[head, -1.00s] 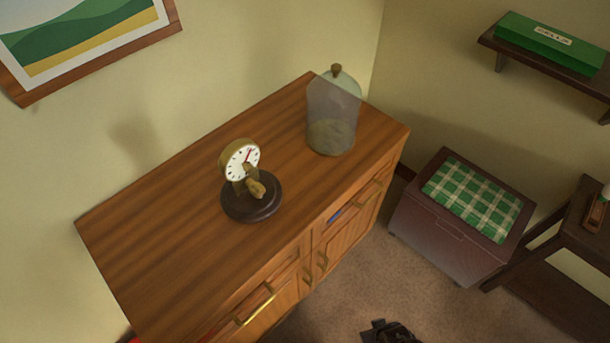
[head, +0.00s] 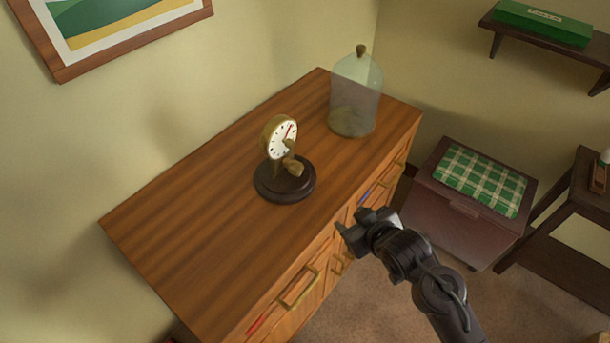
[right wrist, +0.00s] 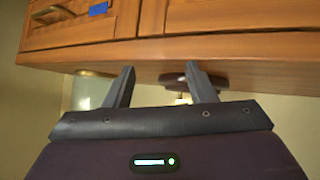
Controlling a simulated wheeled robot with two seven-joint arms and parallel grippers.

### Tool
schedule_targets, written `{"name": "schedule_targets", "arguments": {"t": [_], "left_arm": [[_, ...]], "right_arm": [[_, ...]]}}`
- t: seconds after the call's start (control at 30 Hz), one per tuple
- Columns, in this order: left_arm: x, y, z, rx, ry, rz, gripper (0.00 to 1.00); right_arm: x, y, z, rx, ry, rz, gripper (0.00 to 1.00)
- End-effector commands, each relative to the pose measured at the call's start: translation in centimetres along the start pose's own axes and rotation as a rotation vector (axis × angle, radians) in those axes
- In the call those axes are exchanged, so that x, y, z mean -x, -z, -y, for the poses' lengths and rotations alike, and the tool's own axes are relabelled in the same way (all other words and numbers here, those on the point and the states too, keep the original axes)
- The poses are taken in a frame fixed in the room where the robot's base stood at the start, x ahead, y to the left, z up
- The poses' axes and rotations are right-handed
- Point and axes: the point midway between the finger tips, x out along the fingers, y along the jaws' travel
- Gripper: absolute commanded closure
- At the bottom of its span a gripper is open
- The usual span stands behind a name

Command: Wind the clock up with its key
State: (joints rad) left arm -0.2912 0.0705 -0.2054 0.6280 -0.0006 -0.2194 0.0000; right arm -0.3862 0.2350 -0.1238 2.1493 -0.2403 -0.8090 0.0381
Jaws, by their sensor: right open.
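The clock (head: 279,137) stands upright on a round dark base (head: 285,188) on the wooden cabinet top, with a white face in a brass case. A brass-coloured piece (head: 293,167) shows at its front below the face; I cannot tell whether it is the key. My right gripper (head: 350,222) is open and empty, off the cabinet's front edge, to the right of and nearer than the clock. In the right wrist view, the open fingers (right wrist: 161,82) point toward the cabinet edge, with part of the dark base (right wrist: 178,79) beyond. My left gripper is not in view.
A glass dome (head: 356,90) with a knob stands behind and right of the clock. The cabinet top (head: 190,210) is clear at left. Drawers with brass handles (head: 300,287) line its front. A chest with a checked cushion (head: 480,180) stands at right.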

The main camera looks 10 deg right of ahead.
Motion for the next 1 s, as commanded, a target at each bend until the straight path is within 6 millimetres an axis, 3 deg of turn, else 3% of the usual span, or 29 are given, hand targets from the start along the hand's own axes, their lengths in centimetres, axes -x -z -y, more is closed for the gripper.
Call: {"name": "schedule_targets", "arguments": {"t": [0.47,0.7,0.87,1.0], "left_arm": [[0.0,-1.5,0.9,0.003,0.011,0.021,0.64],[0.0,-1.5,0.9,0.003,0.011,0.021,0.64],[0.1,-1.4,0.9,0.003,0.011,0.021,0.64],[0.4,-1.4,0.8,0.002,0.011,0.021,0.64]], "right_arm": [[-3.8,5.3,0.6,0.135,0.164,-0.437,0.49],[-3.6,7.3,0.7,0.153,0.298,-0.682,0.49],[-3.3,7.9,0.6,0.148,0.333,-0.744,0.49],[-4.2,9.0,1.1,0.145,0.337,-0.753,0.49]]}}
